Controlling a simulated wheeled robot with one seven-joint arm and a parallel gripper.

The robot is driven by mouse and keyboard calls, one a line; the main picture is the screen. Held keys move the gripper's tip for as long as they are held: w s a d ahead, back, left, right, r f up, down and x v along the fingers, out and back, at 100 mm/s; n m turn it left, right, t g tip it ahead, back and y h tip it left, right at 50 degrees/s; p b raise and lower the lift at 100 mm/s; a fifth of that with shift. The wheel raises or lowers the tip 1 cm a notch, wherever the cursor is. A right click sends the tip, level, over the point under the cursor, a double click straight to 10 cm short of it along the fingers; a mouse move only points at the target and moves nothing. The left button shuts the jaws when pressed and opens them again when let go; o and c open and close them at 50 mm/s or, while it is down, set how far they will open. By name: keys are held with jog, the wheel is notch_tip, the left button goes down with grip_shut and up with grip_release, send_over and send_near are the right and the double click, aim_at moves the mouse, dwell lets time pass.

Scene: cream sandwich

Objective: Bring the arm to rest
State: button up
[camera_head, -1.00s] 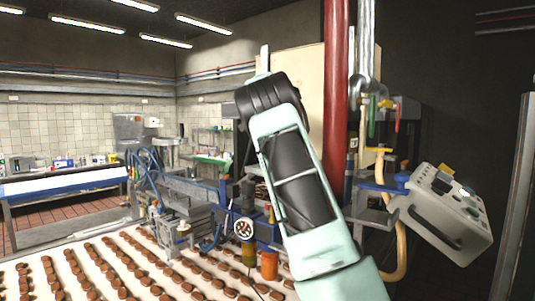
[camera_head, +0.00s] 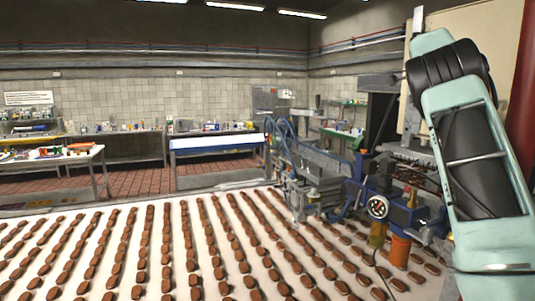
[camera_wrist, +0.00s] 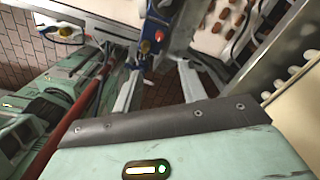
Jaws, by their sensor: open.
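My arm (camera_head: 480,150), pale green with dark grey parts, stands raised and folded at the right of the head view; its gripper end is not visible there. In the wrist view my gripper (camera_wrist: 158,88) is open, with two pale fingers apart and nothing between them. Beyond the fingers a blue machine part with a red knob (camera_wrist: 159,36) and the brick-tiled floor show. Parts of my own green body fill the left of the wrist view.
A wide white conveyor (camera_head: 90,285) with rows of brown biscuits fills the front. A blue machine with a gauge (camera_head: 377,208) and orange canisters (camera_head: 399,250) stands by the arm. A red pole (camera_head: 525,100) is at the right edge. Tables line the back wall.

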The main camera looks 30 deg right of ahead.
jog(key=w+a+f+n+y+b, duration=0.1)
jog(key=w+a+f+n+b, duration=0.2)
jog(key=a+f+n, duration=0.5)
jog(key=w+a+f+n+b, duration=0.15)
jog(key=a+f, duration=0.25)
jog(key=a, duration=0.7)
jog(key=w+a+f+n+y+b, duration=0.1)
jog(key=w+a+f+n+b, duration=0.2)
jog(key=a+f+n, duration=0.5)
jog(key=s+a+f+n+b, duration=0.2)
jog(key=s+a+f+n, duration=0.15)
jog(key=a, duration=0.65)
jog(key=s+a+f+n+b, duration=0.2)
jog(key=s+a+f, duration=0.15)
jog(key=a, duration=0.65)
jog(key=s+a+f+n+b, duration=0.2)
jog(key=s+a+f+n, duration=0.1)
jog(key=s+f+n, duration=0.2)
jog(key=s+a+f+n+h+b, duration=0.1)
jog(key=s+a+f+n, duration=0.3)
jog(key=s, duration=0.6)
jog(key=s+a+f+n+b, duration=0.3)
jog(key=s+f+n, duration=0.3)
jog(key=s, duration=0.2)
jog(key=shift+a+f+n, duration=0.3)
jog(key=shift+a+f, duration=0.1)
jog(key=shift+a, duration=0.3)
jog(key=shift+s, duration=0.1)
